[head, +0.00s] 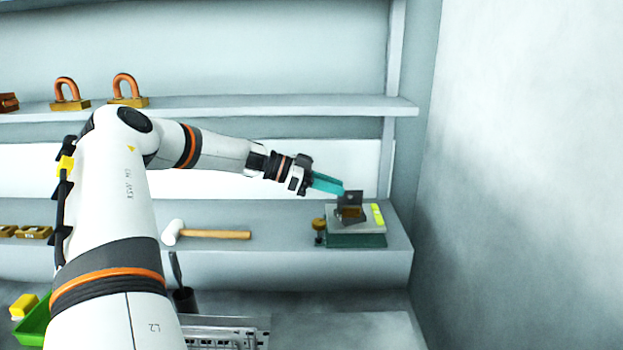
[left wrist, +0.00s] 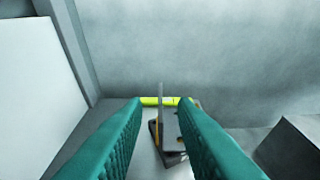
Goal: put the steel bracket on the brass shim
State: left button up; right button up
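The steel bracket (head: 349,198), a dark grey angled piece, sits on top of a grey block on the lower shelf. In the left wrist view the bracket (left wrist: 161,104) shows its upright plate edge-on. A brownish-gold patch, which may be the brass shim (head: 352,213), shows low against the bracket; an orange-gold edge also shows beside it in the left wrist view (left wrist: 154,127). My left gripper (head: 328,184) has teal fingers spread apart, with the bracket beyond and between the tips in the wrist view; contact is unclear. My right gripper is not in view.
The grey block (head: 345,227) has a yellow-green strip (head: 377,214) and a green base (head: 357,240). A brass knob (head: 319,227) stands at its left. A mallet (head: 210,234) lies further left. Orange-shackled padlocks (head: 127,90) stand on the upper shelf. A wall rises at right.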

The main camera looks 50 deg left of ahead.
pick_arm(q)
jog(key=v, duration=0.5)
jog(key=shift+s+a+r, duration=0.1)
jog(key=shift+s+a, duration=0.05)
jog(key=shift+s, duration=0.15)
dwell(0.4)
